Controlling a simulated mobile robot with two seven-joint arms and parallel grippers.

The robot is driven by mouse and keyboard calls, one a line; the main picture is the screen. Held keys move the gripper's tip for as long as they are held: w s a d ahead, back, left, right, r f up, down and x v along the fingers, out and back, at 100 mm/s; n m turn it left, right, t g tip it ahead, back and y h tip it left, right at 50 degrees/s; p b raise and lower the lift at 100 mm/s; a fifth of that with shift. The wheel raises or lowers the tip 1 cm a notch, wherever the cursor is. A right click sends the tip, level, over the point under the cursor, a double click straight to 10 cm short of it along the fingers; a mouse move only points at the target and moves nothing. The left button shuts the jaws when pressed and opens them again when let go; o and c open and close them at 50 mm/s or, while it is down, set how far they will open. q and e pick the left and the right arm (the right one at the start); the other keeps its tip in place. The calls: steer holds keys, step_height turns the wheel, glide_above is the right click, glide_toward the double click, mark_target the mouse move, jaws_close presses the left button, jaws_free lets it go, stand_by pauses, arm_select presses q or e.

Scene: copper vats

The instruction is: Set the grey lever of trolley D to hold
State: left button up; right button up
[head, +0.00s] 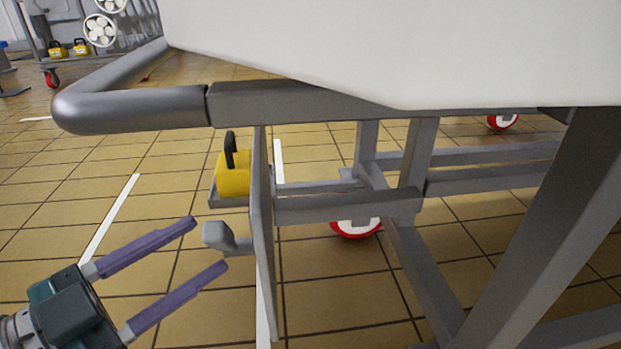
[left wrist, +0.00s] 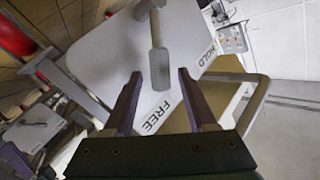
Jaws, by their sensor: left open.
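Trolley D's grey lever (head: 220,237) sticks out from a grey upright plate (head: 262,240) under the trolley's push bar. In the left wrist view, the lever (left wrist: 159,68) stands before a pale plate (left wrist: 105,55) marked FREE (left wrist: 157,117) and HOLD (left wrist: 207,53). Its handle end points towards FREE, away from HOLD. My left gripper (head: 209,243) is open, its two purple fingers angled up at the lever's end. In the left wrist view the lever's end lies between the fingertips (left wrist: 159,75), with gaps on both sides. The right gripper is not in view.
A grey push bar (head: 135,108) and a white body (head: 400,50) hang above the lever. A yellow block with a black handle (head: 234,178) sits on a small ledge behind. Grey frame legs and red-rimmed wheels (head: 356,227) stand to the right. Tiled floor is open at left.

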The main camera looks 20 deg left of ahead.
mark_target(221, 248)
arm_select(q)
steer(key=b+x, duration=0.1)
steer(key=x, duration=0.3)
jaws_close()
stand_by(0.4)
stand_by(1.0)
